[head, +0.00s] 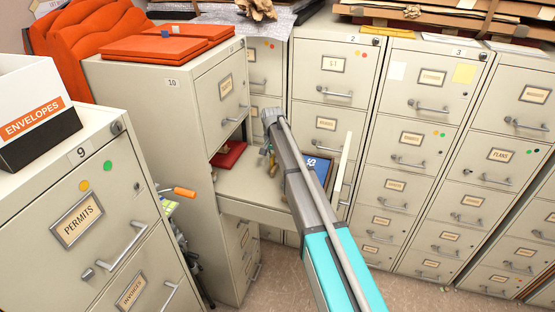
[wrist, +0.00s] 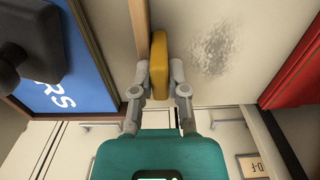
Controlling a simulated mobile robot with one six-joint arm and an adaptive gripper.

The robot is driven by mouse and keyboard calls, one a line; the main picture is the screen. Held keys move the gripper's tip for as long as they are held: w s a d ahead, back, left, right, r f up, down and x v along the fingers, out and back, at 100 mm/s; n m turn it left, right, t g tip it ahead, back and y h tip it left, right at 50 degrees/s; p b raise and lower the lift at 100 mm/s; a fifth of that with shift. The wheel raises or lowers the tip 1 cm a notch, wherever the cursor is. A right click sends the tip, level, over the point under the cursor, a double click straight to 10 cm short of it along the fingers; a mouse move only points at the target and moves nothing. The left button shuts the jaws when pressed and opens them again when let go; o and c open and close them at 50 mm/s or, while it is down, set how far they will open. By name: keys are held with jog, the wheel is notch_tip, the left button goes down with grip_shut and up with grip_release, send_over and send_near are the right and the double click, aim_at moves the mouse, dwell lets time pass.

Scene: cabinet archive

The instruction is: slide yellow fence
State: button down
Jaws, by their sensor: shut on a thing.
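The yellow fence (wrist: 159,55) is a short, rounded yellow piece in the wrist view, standing beside a thin wooden strip (wrist: 141,25). My gripper (wrist: 159,77) is shut on its near end, one finger on each side. In the head view my gripper (head: 266,155) is low over the pulled-out drawer (head: 238,187) of cabinet 10, partly behind my arm. The fence cannot be made out clearly there.
A blue panel with white letters (wrist: 75,65) and a dark block (wrist: 28,45) lie left of the fence; a red item (wrist: 298,75) lies right. In the head view, red (head: 230,153) and blue (head: 320,168) items flank my arm. Cabinets stand close around.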

jog(key=c, duration=0.6)
grip_release()
jog(key=shift+c, duration=0.2)
jog(key=shift+s+d, duration=0.1)
jog(key=shift+d, duration=0.1)
jog(key=shift+s+d, duration=0.2)
jog(key=shift+d, duration=0.3)
jog(key=d, duration=0.1)
jog(key=s+d, duration=0.1)
jog(key=d, duration=0.2)
jog(key=shift+s, duration=0.25)
jog(key=shift+w+a+r+p, duration=0.15)
jog(key=shift+r+p, duration=0.45)
notch_tip(320, 180, up, 13)
jog(key=p, duration=1.3)
jog(key=s+d+n, duration=0.1)
jog(key=s+d, duration=0.3)
jog(key=s, duration=0.7)
jog(key=s+d+n, duration=0.1)
jog(key=s+d, duration=0.3)
jog(key=s, duration=0.7)
jog(key=shift+s+d+f+n+t, duration=0.2)
jog(key=shift+s+n+t, duration=0.1)
jog(key=shift+s+n, duration=0.1)
